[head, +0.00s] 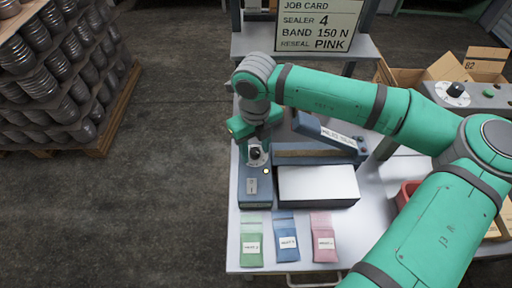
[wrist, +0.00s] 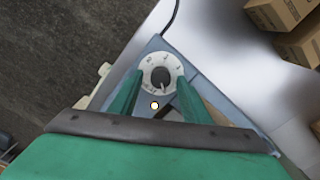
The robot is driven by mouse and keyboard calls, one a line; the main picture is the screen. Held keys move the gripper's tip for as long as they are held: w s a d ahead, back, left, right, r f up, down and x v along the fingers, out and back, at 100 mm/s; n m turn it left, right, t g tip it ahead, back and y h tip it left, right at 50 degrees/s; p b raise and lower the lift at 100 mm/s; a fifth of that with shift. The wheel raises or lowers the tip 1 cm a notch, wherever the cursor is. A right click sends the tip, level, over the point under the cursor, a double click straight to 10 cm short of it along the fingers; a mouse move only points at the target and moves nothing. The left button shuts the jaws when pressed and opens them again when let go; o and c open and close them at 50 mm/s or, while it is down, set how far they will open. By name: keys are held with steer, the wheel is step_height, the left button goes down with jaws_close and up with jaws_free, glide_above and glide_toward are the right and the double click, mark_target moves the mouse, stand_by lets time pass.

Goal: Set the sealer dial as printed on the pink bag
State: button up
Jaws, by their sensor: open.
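The sealer dial has a white face with dark marks and a black knob (head: 257,153). It sits on the blue-grey sealer control box (head: 254,187) and also shows in the wrist view (wrist: 160,76). My gripper (wrist: 160,90) is open, with one green finger at each side of the dial. I cannot tell whether the fingers touch the knob. The pink bag (head: 322,248) lies at the front of the table with a white label. Its print is too small to read. The job card (head: 319,26) reads sealer 4, band 150 N, reseal pink.
A green bag (head: 251,252) and a blue bag (head: 286,253) lie left of the pink one. The sealer's white plate (head: 318,184) is right of the box. A second dial (head: 456,91) and cardboard boxes (head: 484,62) stand at right. My arm crosses above the table.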

steer(key=shift+w, duration=0.1)
steer(key=c, duration=1)
steer(key=shift+c, duration=0.2)
steer(key=shift+n, duration=0.4)
steer(key=n, duration=0.4)
steer(key=shift+n, duration=0.3)
steer(key=n, duration=0.4)
steer(key=shift+d, duration=0.1)
steer(key=n, duration=0.5)
steer(key=shift+w+n, duration=0.15)
steer(key=shift+n, duration=2.55)
